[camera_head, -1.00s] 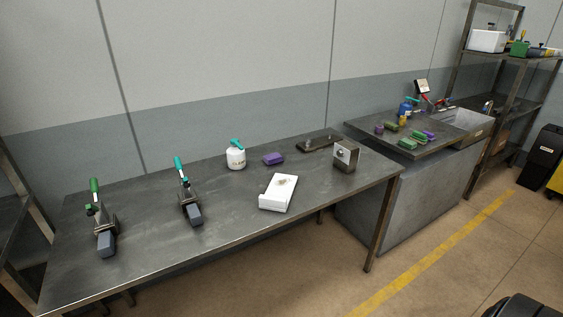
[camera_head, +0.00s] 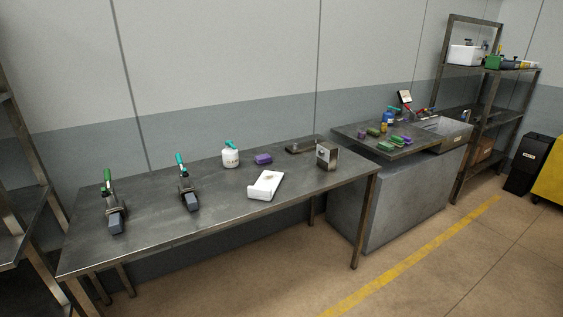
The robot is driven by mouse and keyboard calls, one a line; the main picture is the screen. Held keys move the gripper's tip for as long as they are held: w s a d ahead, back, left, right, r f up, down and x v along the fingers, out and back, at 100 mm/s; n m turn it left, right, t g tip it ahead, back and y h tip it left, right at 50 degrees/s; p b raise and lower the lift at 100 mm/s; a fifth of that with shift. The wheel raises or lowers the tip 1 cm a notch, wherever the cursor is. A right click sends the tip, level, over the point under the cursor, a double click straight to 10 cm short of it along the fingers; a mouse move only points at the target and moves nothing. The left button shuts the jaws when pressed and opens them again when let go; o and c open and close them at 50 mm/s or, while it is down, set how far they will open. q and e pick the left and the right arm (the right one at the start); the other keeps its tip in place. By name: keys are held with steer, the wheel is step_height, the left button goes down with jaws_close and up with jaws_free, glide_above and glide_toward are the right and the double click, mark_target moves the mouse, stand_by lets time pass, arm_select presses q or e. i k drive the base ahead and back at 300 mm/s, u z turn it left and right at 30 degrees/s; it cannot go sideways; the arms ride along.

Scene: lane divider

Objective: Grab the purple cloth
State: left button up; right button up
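A small purple block-like thing (camera_head: 263,159), which may be the folded cloth, lies on the long metal table (camera_head: 150,225). It sits just right of a white bottle with a teal top (camera_head: 230,157). Smaller purple things, one of them (camera_head: 407,141), lie among green ones on the sink counter at the right. They are too small to tell whether any is cloth. Neither of my grippers is in view.
A white tray-like piece (camera_head: 265,186) and a metal block (camera_head: 327,155) are on the table. Two clamps with green (camera_head: 114,212) and teal (camera_head: 188,193) handles stand left. A sink counter (camera_head: 385,200) and shelf rack (camera_head: 490,120) stand right. Floor in front is clear.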

mark_target(265, 157)
steer(key=z, duration=0.55)
steer(key=i, duration=0.85)
steer(key=z, duration=0.85)
steer(key=i, duration=1.35)
steer(key=u, duration=0.3)
steer(key=i, duration=0.8)
steer(key=u, duration=1.45)
steer(key=i, duration=0.65)
steer(key=u, duration=0.65)
